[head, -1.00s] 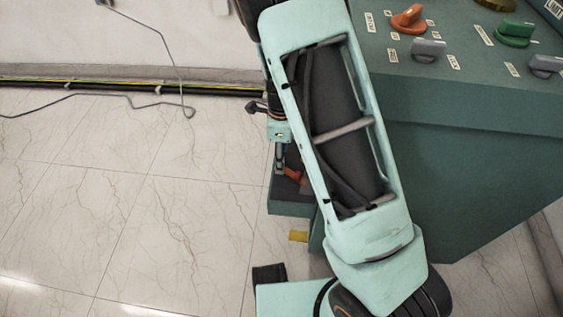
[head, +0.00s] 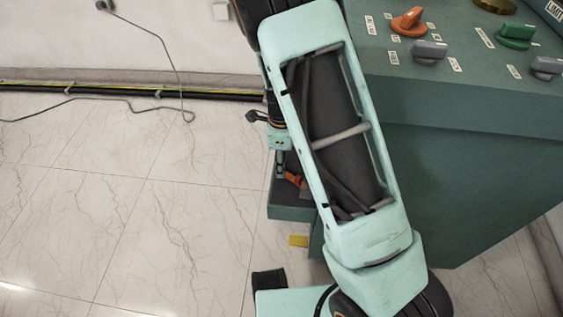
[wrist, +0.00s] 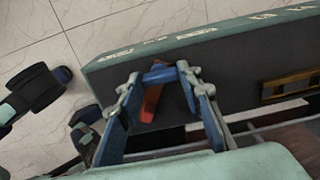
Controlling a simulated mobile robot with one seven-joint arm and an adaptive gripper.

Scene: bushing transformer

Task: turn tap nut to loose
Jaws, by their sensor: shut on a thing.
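In the wrist view, my gripper (wrist: 160,78) has its two fingers around a blue crosspiece (wrist: 160,73), which looks like the tap nut. The crosspiece spans the gap between the fingertips. A red lever (wrist: 151,101) hangs at a slant just below it, between the fingers. Both sit at the dark side of the transformer housing (wrist: 235,67). In the head view, the red-orange lever (head: 293,180) shows beside my arm, over a low green ledge (head: 290,206).
The green transformer cabinet (head: 450,180) fills the right, with orange (head: 408,21), green (head: 515,36) and grey (head: 429,50) knobs on top. A yellow block (head: 298,241) is low beside it. Open tiled floor lies to the left. A brass-coloured frame (wrist: 290,86) is right of my gripper.

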